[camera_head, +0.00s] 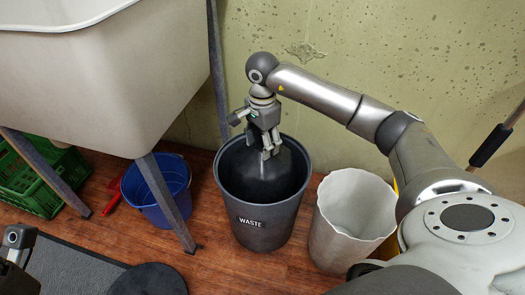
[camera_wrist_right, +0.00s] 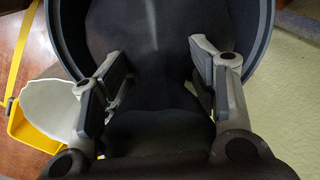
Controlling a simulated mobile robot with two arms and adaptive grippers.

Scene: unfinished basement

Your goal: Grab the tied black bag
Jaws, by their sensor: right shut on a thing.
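The tied black bag (camera_head: 262,182) sits inside the dark grey bin marked WASTE (camera_head: 262,236). My right gripper (camera_head: 270,153) points down into the bin's mouth and is shut on the top of the bag. In the right wrist view the bag (camera_wrist_right: 150,45) fills the space between the two fingers of my right gripper (camera_wrist_right: 165,75), with the bin's rim (camera_wrist_right: 262,30) around it. The bag's lower part is hidden by the bin wall. Part of my left gripper (camera_head: 16,248) shows at the lower left edge, apart from the bag; its jaws are unclear.
A white wavy-rimmed bin (camera_head: 345,225) stands close to the right of the waste bin. A blue bucket (camera_head: 150,195) stands to its left, behind a sink leg (camera_head: 168,203). The sink (camera_head: 110,75) overhangs the left. A green crate (camera_head: 40,185) lies far left. The wall is close behind.

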